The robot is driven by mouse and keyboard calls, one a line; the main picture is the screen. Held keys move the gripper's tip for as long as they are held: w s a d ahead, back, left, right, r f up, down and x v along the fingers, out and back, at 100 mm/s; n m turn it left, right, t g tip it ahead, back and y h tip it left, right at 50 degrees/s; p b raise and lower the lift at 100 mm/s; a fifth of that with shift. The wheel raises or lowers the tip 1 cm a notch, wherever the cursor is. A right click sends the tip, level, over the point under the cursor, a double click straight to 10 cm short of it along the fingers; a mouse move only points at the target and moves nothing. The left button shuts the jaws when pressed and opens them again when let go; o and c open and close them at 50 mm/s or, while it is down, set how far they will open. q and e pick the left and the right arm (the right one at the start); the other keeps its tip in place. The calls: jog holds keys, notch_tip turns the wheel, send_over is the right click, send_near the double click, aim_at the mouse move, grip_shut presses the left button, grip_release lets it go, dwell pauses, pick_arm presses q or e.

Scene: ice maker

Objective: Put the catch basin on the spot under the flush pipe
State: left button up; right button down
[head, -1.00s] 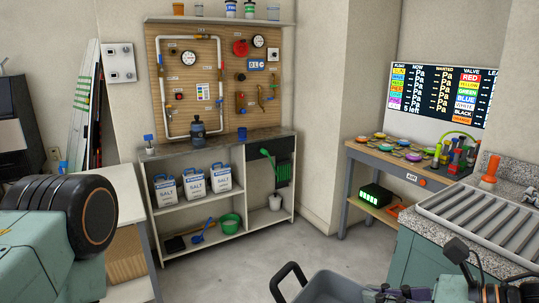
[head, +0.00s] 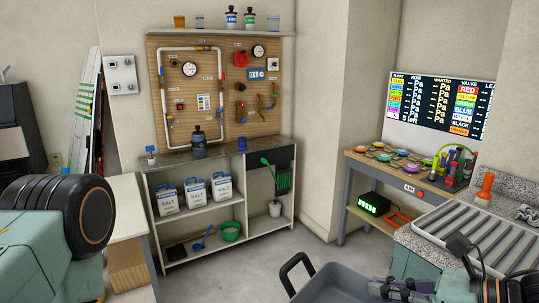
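A grey basin (head: 338,284) with a dark handle (head: 296,270) shows at the bottom of the head view, partly cut off by the frame edge. My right gripper (head: 408,288) is at the basin's right side, low in the view; its fingertips are hard to make out, and I cannot tell whether they grip the rim. My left arm comes in at the left edge, and its gripper is not seen. A white pipe loop (head: 166,100) with gauges is mounted on the wooden wall board (head: 205,70). I cannot tell which pipe is the flush pipe, and no marked floor spot shows.
A shelf unit (head: 180,235) with salt bags (head: 195,194) and a green bowl (head: 231,231) stands below the board. A workbench (head: 372,168) with colored valves is at the right, near a ribbed sink drainer (head: 470,238). Bare floor (head: 265,272) lies between.

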jog(key=w+d+r+m+t+h+p, duration=0.1)
jog(key=w+d+r+p, duration=0.2)
jog(key=r, duration=0.3)
jog(key=w+d+r+m+t+h+p, duration=0.1)
jog(key=w+d+r+m+h+p, duration=0.1)
jog(key=w+r+p, duration=0.3)
notch_tip(320, 180, up, 2)
jog(key=shift+w+d+r+t, duration=0.1)
jog(key=shift+w+d+t, duration=0.3)
jog(key=shift+w+d, duration=0.1)
dwell(0.4)
jog(key=shift+d, duration=0.1)
